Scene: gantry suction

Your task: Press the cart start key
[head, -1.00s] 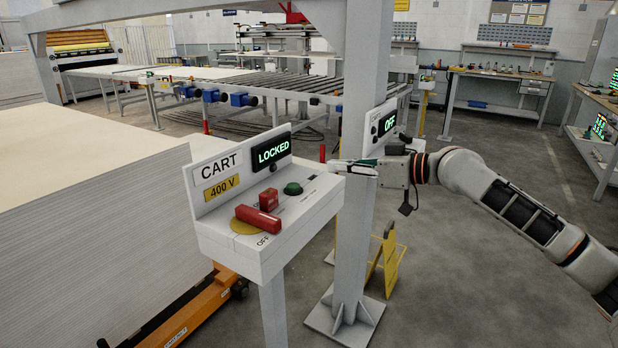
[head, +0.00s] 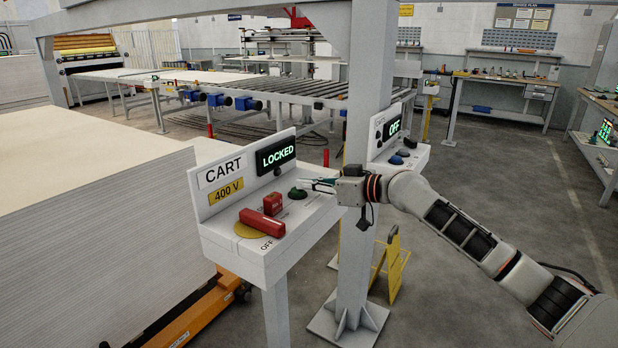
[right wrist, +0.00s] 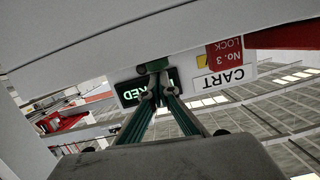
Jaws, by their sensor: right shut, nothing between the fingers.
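The white cart console (head: 262,257) carries a sign "CART", a yellow "400 V" label and a display (head: 276,153) that reads LOCKED in green. A dark green round key (head: 297,193) sits on its top, right of a red lock block (head: 272,203). My right gripper (head: 308,183) is shut and empty, its tips just beside the green key. In the right wrist view the shut fingertips (right wrist: 158,94) point at the green key (right wrist: 153,66); I cannot tell whether they touch. My left gripper is not in view.
A red handle (head: 262,222) lies on the console near the word OFF. A grey post (head: 367,120) stands right behind the console. A second console (head: 413,158) beyond it reads OFF. A large stack of boards (head: 90,230) fills the left.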

